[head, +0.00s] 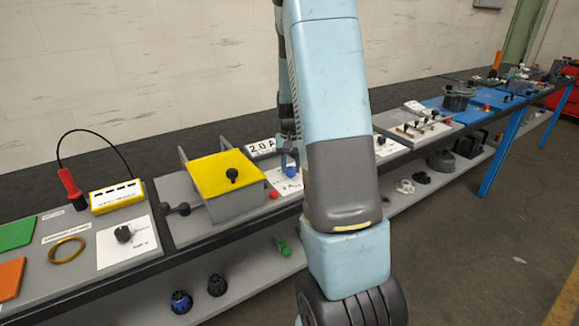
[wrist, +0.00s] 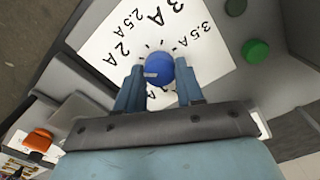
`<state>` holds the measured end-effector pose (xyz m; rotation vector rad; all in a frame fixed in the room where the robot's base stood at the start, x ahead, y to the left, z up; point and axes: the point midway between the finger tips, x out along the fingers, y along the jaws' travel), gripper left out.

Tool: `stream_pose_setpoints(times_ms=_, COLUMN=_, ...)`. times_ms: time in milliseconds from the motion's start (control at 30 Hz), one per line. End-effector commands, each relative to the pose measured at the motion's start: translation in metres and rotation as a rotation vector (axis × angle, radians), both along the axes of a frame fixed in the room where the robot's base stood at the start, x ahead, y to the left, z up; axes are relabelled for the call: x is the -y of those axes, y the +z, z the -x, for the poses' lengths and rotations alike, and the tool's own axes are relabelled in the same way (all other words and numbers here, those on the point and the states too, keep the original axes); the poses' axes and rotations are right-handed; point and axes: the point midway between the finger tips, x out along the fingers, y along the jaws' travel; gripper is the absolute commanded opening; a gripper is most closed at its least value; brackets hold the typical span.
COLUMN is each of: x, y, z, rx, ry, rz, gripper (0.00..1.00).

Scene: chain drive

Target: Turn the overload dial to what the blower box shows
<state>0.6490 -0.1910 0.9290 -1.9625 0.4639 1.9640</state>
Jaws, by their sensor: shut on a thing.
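The overload dial is a blue knob (wrist: 160,70) on a white plate (wrist: 100,50) lettered 2 A, 2.5 A, 3 A and 3.5 A. A pale mark on the knob points left in the wrist view, roughly toward the 2 A side; its exact setting is unclear. My gripper (wrist: 160,85) is shut on the knob, one finger on each side, covering the plate's lower lettering. In the head view the knob (head: 291,171) sits below my gripper (head: 289,158). A white sign (head: 262,147) behind it reads 2.0 A; I cannot tell whether it belongs to the blower box.
A grey box with a yellow lid (head: 205,172) and black knob stands left of the dial. A red button (head: 273,194) is near the plate's front edge. In the wrist view, a green button (wrist: 255,51) is near the plate. My arm hides the bench just right of the dial.

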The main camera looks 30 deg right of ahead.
Motion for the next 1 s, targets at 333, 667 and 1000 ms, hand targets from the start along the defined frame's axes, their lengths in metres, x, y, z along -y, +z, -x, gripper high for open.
stream_pose_setpoints(times_ms=333, x=-0.0006, y=-0.0001, z=-0.0001, rx=0.0, ry=-0.027, rz=0.0, gripper=0.07)
stream_pose_setpoints(times_ms=667, x=-0.0006, y=0.0, z=-0.0001, rx=0.0, ry=-0.026, rz=0.0, gripper=0.48)
stream_pose_setpoints(times_ms=1000, x=-0.0004, y=0.0, z=-0.0001, rx=0.0, ry=-0.026, rz=0.0, gripper=0.63)
